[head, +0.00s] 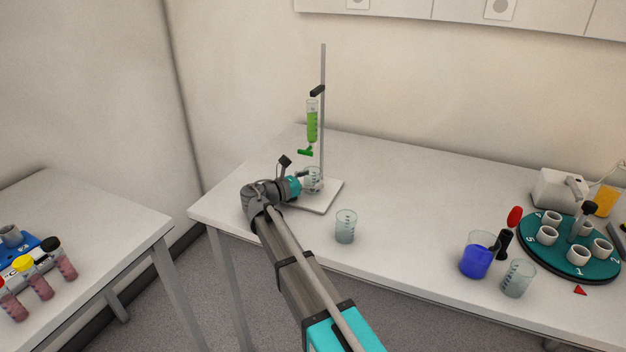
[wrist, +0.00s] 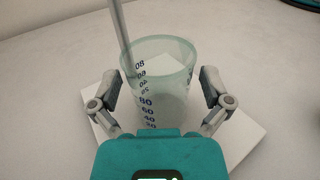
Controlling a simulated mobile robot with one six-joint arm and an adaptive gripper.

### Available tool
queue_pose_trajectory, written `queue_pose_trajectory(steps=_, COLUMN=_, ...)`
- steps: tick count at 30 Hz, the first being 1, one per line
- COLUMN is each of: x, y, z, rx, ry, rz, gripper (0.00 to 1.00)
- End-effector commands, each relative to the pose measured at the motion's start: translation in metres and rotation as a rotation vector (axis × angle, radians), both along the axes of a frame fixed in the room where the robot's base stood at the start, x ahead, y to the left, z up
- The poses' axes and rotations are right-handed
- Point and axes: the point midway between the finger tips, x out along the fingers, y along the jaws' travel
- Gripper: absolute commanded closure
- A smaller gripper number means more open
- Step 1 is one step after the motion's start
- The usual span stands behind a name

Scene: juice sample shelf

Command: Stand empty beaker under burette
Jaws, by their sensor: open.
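An empty clear beaker (head: 313,178) with blue graduations stands upright on the white base plate (head: 322,204) of the burette stand. The burette (head: 312,122), holding green liquid and with a green tap, hangs above it from the stand's rod. My gripper (head: 302,184) is at the beaker from the left in the head view. In the wrist view the beaker (wrist: 158,88) is between my two open fingers (wrist: 160,92), with a small gap visible at each side. The beaker's lower part is hidden by my gripper body.
A second empty beaker (head: 346,227) stands on the table near its front edge. Farther right are a beaker of blue liquid (head: 476,262), another empty beaker (head: 518,279) and a round green carousel (head: 566,254) with white cups. The stand's rod (wrist: 119,35) rises close to the beaker.

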Motion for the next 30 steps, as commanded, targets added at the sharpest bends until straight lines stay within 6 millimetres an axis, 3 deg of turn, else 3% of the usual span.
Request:
queue_pose_trajectory(steps=14, x=0.000, y=0.000, z=0.004, rx=0.000, ry=0.000, rz=0.000, gripper=0.00)
queue_pose_trajectory(steps=20, x=-0.011, y=0.015, z=0.003, rx=0.000, ry=0.000, rz=0.002, gripper=0.00)
queue_pose_trajectory(steps=30, x=-0.042, y=0.058, z=0.003, rx=0.000, ry=0.000, rz=0.003, gripper=0.00)
